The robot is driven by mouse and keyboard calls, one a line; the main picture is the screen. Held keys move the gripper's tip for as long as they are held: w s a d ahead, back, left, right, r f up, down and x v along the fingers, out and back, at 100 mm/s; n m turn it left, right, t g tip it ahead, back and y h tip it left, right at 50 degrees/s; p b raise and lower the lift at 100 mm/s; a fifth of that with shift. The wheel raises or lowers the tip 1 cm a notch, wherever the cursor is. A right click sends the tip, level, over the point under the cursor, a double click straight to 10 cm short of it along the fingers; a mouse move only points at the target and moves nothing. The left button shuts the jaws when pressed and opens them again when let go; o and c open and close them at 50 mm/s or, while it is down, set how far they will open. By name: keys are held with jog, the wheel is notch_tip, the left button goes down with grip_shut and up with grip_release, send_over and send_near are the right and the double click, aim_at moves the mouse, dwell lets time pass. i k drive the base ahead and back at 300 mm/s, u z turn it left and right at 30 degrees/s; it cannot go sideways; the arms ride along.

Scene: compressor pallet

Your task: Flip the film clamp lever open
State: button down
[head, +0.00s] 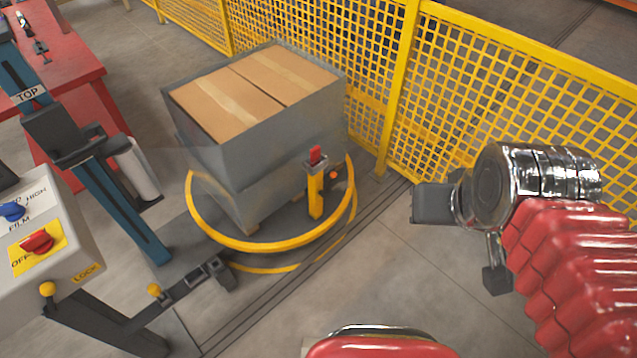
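The film clamp is a yellow post (316,196) at the front right of the turntable's yellow ring. Its red lever (316,155) stands roughly upright on a grey head at the top of the post. My gripper (464,242) is to the right of the clamp, apart from it, in front of the fence. Its two dark fingers are spread wide, with nothing between them. My chrome wrist and red-sleeved arm reach in from the right edge.
The film-wrapped pallet load of cartons (255,90) stands on the turntable (262,245). Yellow mesh fence (480,70) runs behind. At left are the blue mast (120,190), film roll (137,168), control box (50,262) and red bench (65,65).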

aim_at(333, 174)
jog(key=u, duration=1.4)
jog(key=i, duration=1)
